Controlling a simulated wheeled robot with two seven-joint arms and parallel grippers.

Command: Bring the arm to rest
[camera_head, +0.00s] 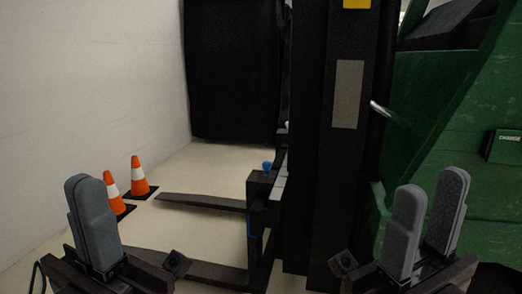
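My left gripper (90,190) is at the lower left, with its two grey fingers pressed together and nothing visible between them. My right gripper (431,185) is at the lower right, its two grey fingers upright and apart with an empty gap. Both grippers point up in front of me and hold nothing.
A dark forklift mast (347,95) stands at the centre, with black forks (205,202) reaching left above the floor. Two orange cones (139,174) stand by the white wall (90,80). A black covered cart (235,70) is behind. A green machine (440,130) fills the right.

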